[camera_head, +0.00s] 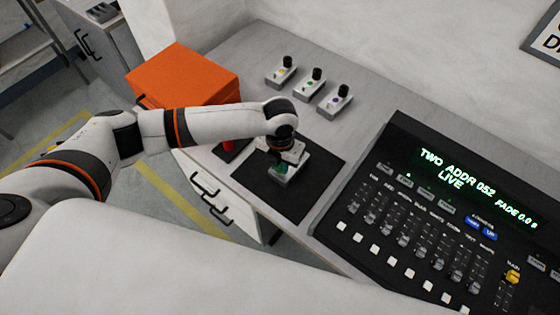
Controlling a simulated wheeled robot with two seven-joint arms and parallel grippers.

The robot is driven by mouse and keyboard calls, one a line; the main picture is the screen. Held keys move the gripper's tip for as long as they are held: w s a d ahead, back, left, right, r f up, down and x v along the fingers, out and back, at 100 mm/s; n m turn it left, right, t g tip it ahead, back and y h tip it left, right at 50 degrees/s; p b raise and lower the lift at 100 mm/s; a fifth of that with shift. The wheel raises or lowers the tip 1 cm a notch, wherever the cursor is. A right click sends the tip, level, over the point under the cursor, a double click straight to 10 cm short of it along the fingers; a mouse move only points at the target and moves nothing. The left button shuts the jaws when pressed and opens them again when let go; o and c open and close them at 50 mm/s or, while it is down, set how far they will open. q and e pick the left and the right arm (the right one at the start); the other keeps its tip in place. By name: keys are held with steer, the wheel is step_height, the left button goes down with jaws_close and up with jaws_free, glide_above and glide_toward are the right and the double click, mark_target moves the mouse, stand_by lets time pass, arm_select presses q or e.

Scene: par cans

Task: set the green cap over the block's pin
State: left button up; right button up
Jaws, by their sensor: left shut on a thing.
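My left gripper (283,158) points down over the black mat (318,175), in the middle of the head view. It is shut on the green cap (281,169), of which only a small green patch shows between and below the fingers. A small light grey block (284,182) is right under the gripper on the mat. The block's pin is hidden by the gripper and cap, so I cannot tell whether the cap touches it or sits around it. My right gripper is not in view.
Three grey boxes with black knobs, marked yellow (281,71), green (309,83) and purple (335,101), stand behind. An orange case (182,75) is at the back left, with a red object (228,146) near the mat. A lighting console (440,215) fills the right.

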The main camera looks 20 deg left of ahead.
arm_select(q)
steer(key=shift+f, duration=0.95)
stand_by(2.2)
steer(key=o, duration=1)
steer(key=shift+o, duration=0.2)
